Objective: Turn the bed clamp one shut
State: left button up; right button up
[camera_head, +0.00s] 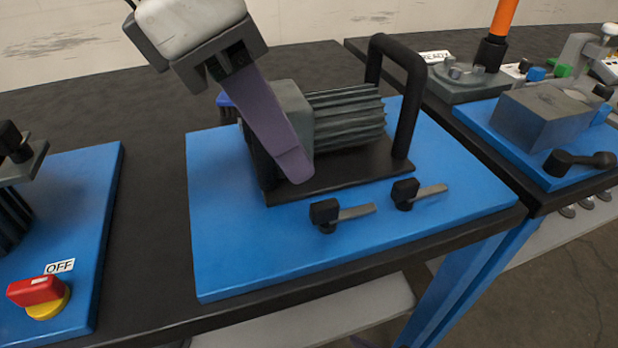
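Two small clamp levers sit on the blue base plate (235,240), in front of the motor unit. The nearer-left clamp (340,213) has a black block and a grey lever pointing right. The other clamp (417,194), to its right, looks the same, with its lever also pointing right. I cannot tell which is clamp one. My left gripper (294,168) reaches down from the top left, in front of the motor in the picture, its purple-grey finger tip above and left of the left clamp. It appears apart from both clamps. Only one finger shows clearly. My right gripper is out of view.
The ribbed grey motor (345,118) stands on a black bed with a tall black handle (408,85) at its right. A red and yellow switch (40,293) labelled OFF is at left. Another blue plate with a grey block (545,115) is at right. Dark table shows between the plates.

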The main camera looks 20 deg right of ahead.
aim_at(323, 204)
pick_arm(q)
jog(key=b+x, duration=0.1)
jog(key=x, duration=0.9)
grip_shut()
